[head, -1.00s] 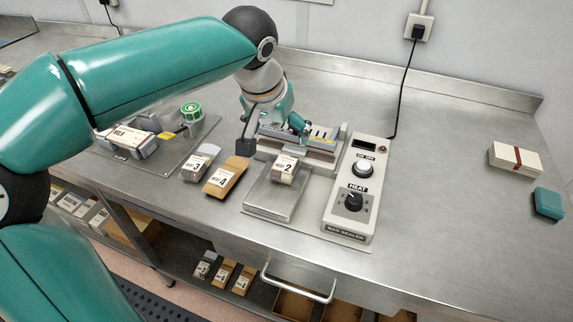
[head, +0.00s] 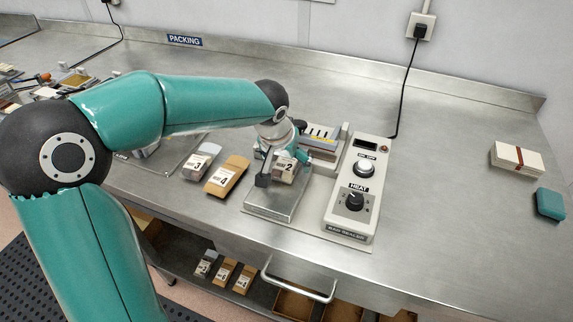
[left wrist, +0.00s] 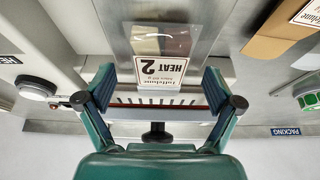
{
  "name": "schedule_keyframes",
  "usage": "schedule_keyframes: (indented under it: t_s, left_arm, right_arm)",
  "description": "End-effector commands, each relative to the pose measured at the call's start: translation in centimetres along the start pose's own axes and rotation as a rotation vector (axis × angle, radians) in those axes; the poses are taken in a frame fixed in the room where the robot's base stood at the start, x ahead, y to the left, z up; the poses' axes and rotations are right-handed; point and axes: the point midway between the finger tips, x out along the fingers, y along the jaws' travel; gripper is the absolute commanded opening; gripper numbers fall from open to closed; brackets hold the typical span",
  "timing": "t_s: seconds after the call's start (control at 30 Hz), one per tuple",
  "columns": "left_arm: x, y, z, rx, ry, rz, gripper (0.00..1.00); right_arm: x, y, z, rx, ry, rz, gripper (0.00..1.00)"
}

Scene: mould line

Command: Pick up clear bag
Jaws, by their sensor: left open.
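The clear bag (head: 284,172), with a white label reading HEAT 2, lies on the sealer's metal plate (head: 277,205). In the left wrist view the bag (left wrist: 164,42) is see-through, and its labelled end lies between my fingers. My left gripper (head: 287,176) is open above the near side of the sealing bar, with one finger on either side of the bag. In the left wrist view the left gripper (left wrist: 159,88) has visible gaps to the bag on both sides. My right gripper is not in view.
The bag sealer's control panel (head: 348,222), with HEAT knob, stands close right of the gripper. Brown bag 4 (head: 228,178) and bag 3 (head: 200,162) lie to the left. A banded stack of cards (head: 516,158) and a teal block (head: 549,203) lie far right; the table between is clear.

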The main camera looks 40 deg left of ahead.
Motion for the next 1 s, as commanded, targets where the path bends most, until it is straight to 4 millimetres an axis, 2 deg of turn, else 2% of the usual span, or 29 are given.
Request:
schedule_keyframes:
  t_s: [0.2, 0.23, 0.6, 0.63, 0.67, 1.0]
  left_arm:
    - [0.11, -0.03, -0.01, 0.0, 0.001, 0.0, 0.92]
    - [0.1, -0.03, -0.01, 0.0, 0.001, 0.0, 0.88]
    - [0.07, -0.01, -0.01, 0.0, 0.001, 0.0, 0.27]
    - [0.06, -0.02, -0.03, 0.0, 0.001, 0.0, 0.27]
    - [0.05, -0.01, -0.03, 0.0, 0.001, 0.0, 0.21]
    - [-0.44, 0.02, -0.27, 0.001, 0.003, 0.0, 0.21]
  right_arm:
    - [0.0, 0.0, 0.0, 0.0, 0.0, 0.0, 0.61]
    - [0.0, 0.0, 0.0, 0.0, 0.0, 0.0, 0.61]
    - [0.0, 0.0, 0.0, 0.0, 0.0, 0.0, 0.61]
    - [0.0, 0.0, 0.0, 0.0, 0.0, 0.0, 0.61]
    - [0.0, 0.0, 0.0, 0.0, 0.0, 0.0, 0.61]
    - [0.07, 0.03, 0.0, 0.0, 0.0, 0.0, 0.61]
